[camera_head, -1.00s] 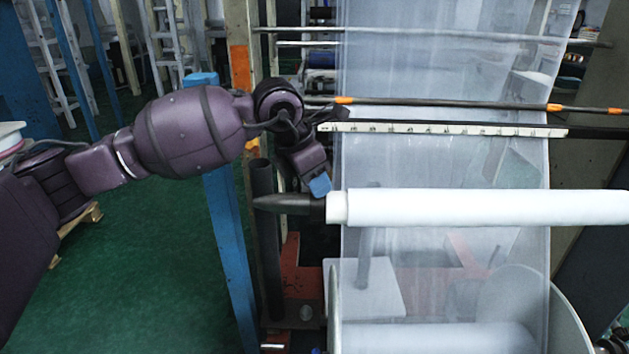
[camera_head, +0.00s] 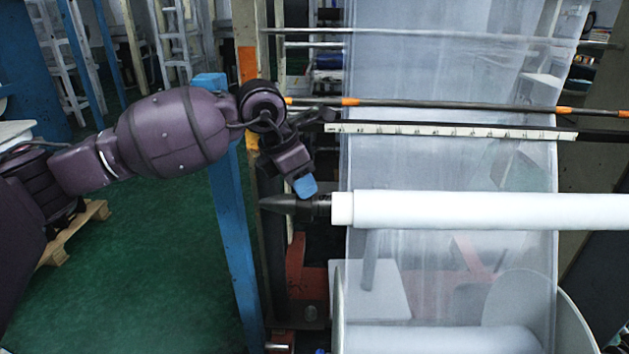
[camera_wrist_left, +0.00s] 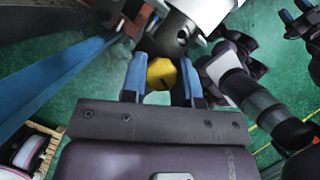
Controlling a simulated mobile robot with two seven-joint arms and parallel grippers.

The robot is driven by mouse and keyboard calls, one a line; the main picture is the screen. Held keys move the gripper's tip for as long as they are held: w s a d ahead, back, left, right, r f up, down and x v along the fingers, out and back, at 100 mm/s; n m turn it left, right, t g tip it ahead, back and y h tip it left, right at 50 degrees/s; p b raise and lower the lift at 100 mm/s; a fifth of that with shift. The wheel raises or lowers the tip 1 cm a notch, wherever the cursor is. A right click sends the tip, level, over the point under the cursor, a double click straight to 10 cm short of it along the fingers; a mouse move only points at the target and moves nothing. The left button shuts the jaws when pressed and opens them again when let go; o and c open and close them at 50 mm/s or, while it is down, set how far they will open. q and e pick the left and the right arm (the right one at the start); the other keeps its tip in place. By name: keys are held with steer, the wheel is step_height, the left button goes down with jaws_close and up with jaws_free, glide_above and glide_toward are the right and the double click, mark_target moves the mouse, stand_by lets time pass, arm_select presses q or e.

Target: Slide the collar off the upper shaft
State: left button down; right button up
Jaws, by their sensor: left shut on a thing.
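The dark grey collar (camera_head: 319,207) sits at the left end of the upper shaft, between the tapered dark shaft tip (camera_head: 279,204) and the white core (camera_head: 342,210) of the upper roll. In the left wrist view the collar (camera_wrist_left: 180,33) shows a round hole. My left gripper (camera_head: 306,187) reaches down to it from above. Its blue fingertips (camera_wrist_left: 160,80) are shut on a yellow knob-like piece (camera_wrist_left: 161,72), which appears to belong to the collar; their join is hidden. My right gripper is not in view in the head camera.
The white upper roll (camera_head: 480,211) extends right in front of a clear film web (camera_head: 450,160). A rod with orange marks (camera_head: 440,104) and a ruler bar (camera_head: 450,131) run behind. A blue post (camera_head: 232,230) stands left; green floor (camera_head: 140,270) lies open beyond.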

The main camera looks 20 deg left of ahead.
mark_target(286, 195)
arm_select(q)
steer(key=shift+s+a+f, duration=0.2)
steer(key=shift+a, duration=0.4)
steer(key=shift+s+a+f, duration=0.15)
steer(key=shift+a+f, duration=0.05)
steer(key=shift+a, duration=0.4)
steer(key=shift+s+a, duration=0.15)
steer(key=shift+a, duration=0.5)
steer(key=s+a, duration=0.1)
steer(key=a, duration=0.7)
steer(key=shift+s+a+r, duration=0.2)
steer(key=shift+r, duration=0.15)
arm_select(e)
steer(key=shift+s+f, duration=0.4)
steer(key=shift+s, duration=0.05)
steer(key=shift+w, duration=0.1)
arm_select(q)
steer(key=shift+s+a+r, duration=0.1)
steer(key=shift+a+r, duration=0.1)
steer(key=shift+a, duration=0.4)
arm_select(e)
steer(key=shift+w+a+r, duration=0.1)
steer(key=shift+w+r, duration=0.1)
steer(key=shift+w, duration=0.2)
